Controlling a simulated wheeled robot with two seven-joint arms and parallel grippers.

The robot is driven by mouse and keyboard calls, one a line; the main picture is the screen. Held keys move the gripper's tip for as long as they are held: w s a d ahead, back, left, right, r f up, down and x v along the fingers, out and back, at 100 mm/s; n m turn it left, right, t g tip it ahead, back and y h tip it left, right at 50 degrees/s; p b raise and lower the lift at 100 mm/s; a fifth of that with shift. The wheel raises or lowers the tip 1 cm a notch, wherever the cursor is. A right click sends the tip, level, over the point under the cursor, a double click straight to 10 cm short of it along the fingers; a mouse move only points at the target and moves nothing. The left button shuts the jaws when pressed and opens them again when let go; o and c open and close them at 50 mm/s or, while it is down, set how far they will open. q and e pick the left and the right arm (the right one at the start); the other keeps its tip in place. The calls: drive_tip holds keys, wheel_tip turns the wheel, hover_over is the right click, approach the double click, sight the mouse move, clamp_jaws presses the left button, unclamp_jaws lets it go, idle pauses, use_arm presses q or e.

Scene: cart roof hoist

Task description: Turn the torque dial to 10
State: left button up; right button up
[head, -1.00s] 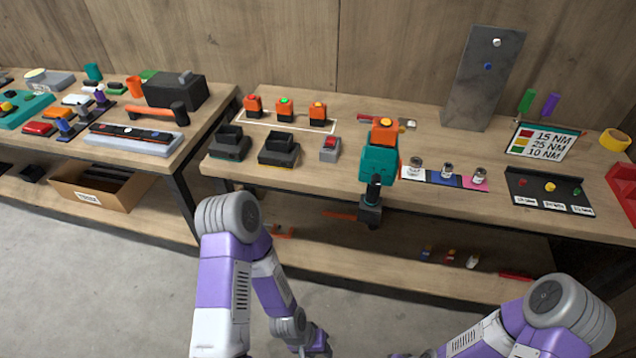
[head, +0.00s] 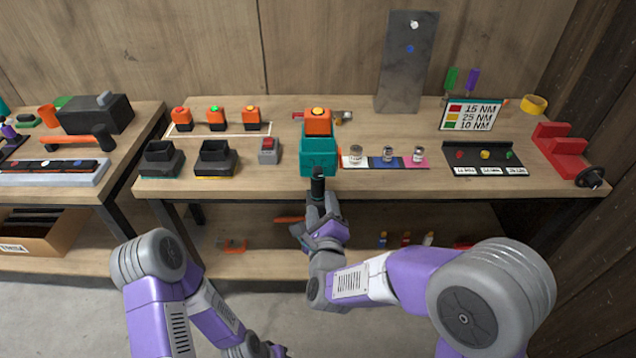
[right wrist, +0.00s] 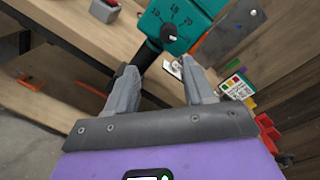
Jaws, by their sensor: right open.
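The teal power tool (head: 319,152) stands at the front edge of the right bench, with an orange block and yellow button on top and a black handle (head: 318,186) towards me. In the right wrist view the torque dial (right wrist: 169,33) is a dark round knob with a white mark on the teal face, with numbers around it; I cannot tell its setting surely. My right gripper (head: 323,212) is just below the handle; in the wrist view its fingers (right wrist: 161,82) are apart, empty, short of the dial. My left gripper (head: 272,350) is only partly visible at the bottom edge.
A torque card (head: 470,116) reads 15, 25 and 10 NM beside red, yellow and green squares. Sockets on a coloured strip (head: 388,160) stand right of the tool. A red-buttoned grey box (head: 269,150) is to its left. A lower shelf (head: 400,222) lies beneath the bench.

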sight(318, 176)
drive_tip(key=shift+m+t, duration=0.3)
drive_tip(key=shift+m, duration=0.4)
drive_tip(key=w, duration=0.2)
drive_tip(key=w+r, duration=0.1)
drive_tip(key=w, duration=0.2)
drive_tip(key=w+r, duration=0.1)
drive_tip(key=w, duration=0.1)
drive_tip(key=shift+w+a, duration=0.15)
drive_tip(key=shift+a, duration=0.25)
clamp_jaws()
